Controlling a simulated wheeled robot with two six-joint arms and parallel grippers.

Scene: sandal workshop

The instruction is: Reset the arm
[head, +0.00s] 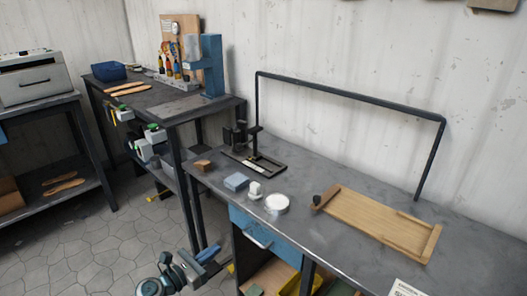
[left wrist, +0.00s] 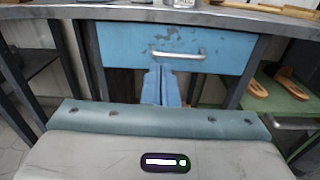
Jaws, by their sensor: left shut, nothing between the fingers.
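My left gripper (head: 212,248) is at the bottom of the head view, low in front of the workbench (head: 345,262) and to the left of its blue drawer (head: 262,236). Its blue fingers (left wrist: 161,82) are shut together with nothing between them. In the left wrist view they point toward the blue drawer front, below its handle (left wrist: 178,54). The gripper looks apart from the drawer. My right gripper is not in view.
Sandals (left wrist: 257,88) lie on a green shelf at right. Tiled floor is clear at left.

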